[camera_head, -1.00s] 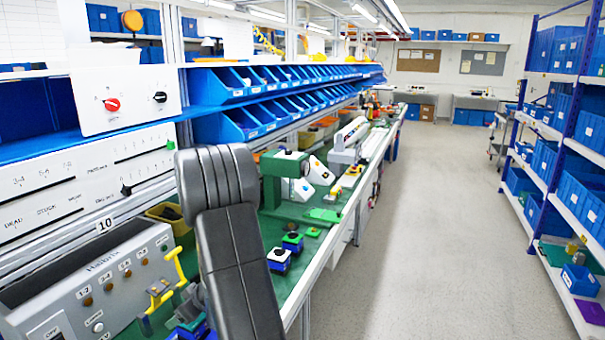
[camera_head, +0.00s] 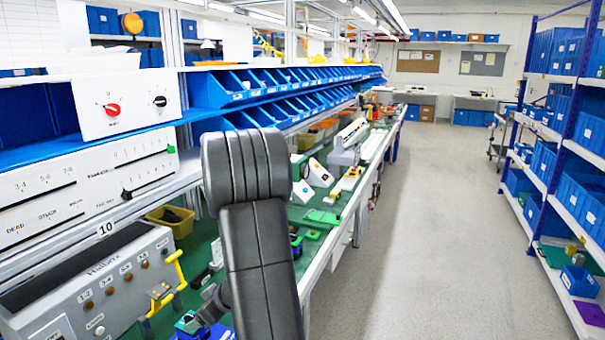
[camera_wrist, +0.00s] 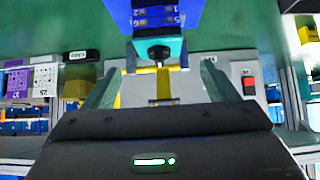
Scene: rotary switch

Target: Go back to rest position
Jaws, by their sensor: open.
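A blue box (camera_wrist: 165,14) with white markings and a teal section (camera_wrist: 178,48) shows at the top of the wrist view. A black round knob (camera_wrist: 158,52) sits on the teal section. My gripper (camera_wrist: 160,68) is open, its two fingers apart with the knob between them in the picture; I see no contact. A blue and teal piece (camera_head: 193,324) shows low in the head view, beside my arm. My arm hides part of the bench there.
A grey control box (camera_head: 85,285) with a yellow handle (camera_head: 178,270) stands left on the green bench. A white panel with a red knob (camera_head: 112,109) and a black knob (camera_head: 160,101) is above. Blue bins (camera_head: 240,85) line the shelf. The aisle floor (camera_head: 430,230) is clear.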

